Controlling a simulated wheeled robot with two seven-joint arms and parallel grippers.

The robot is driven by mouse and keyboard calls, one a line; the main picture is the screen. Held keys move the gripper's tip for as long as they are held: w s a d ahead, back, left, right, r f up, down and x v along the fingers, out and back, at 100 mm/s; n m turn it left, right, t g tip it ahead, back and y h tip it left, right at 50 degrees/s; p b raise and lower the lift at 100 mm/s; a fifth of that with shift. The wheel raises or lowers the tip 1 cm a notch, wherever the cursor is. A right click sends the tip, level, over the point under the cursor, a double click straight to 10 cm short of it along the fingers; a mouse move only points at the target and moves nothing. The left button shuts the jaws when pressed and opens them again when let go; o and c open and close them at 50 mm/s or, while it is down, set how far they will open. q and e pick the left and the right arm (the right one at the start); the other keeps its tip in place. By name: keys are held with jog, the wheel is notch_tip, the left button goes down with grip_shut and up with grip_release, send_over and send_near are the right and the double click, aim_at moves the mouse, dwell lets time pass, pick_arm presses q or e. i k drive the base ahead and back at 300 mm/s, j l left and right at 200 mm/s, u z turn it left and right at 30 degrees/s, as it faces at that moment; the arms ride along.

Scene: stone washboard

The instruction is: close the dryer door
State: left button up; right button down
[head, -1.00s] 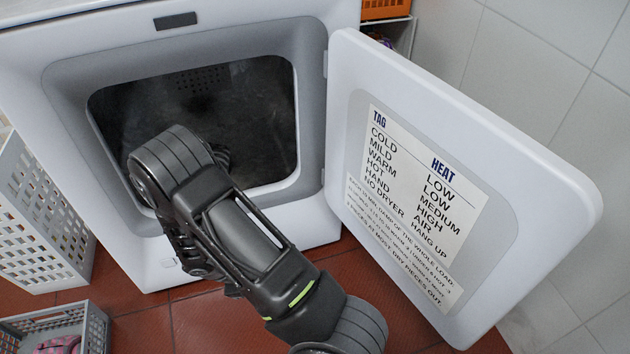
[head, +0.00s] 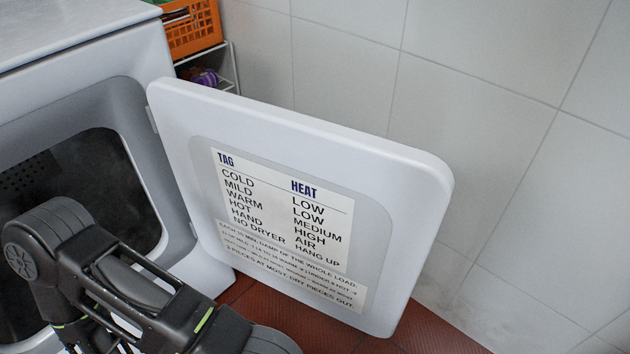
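The white dryer door (head: 405,200) stands wide open in the middle of the head view. It hinges on the right edge of the dryer's opening, and its inner face with the printed heat label (head: 280,230) is turned toward me. The white dryer (head: 95,50) is at the left, with its dark drum opening (head: 85,170) uncovered. One of my dark arms crosses the lower left, in front of the opening and left of the door. No gripper shows, so I cannot see fingers on the door.
A white tiled wall (head: 480,110) stands behind and right of the door. An orange crate (head: 192,28) sits on a white rack behind the dryer. Red floor tiles (head: 430,332) show below the door. The space in front of the door's face looks mostly clear.

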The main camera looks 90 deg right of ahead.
aim_at(345, 222)
jog(key=k+j, duration=0.1)
jog(key=j, duration=0.3)
jog(key=k+j, duration=0.15)
jog(key=j, duration=0.25)
jog(key=z, duration=2.4)
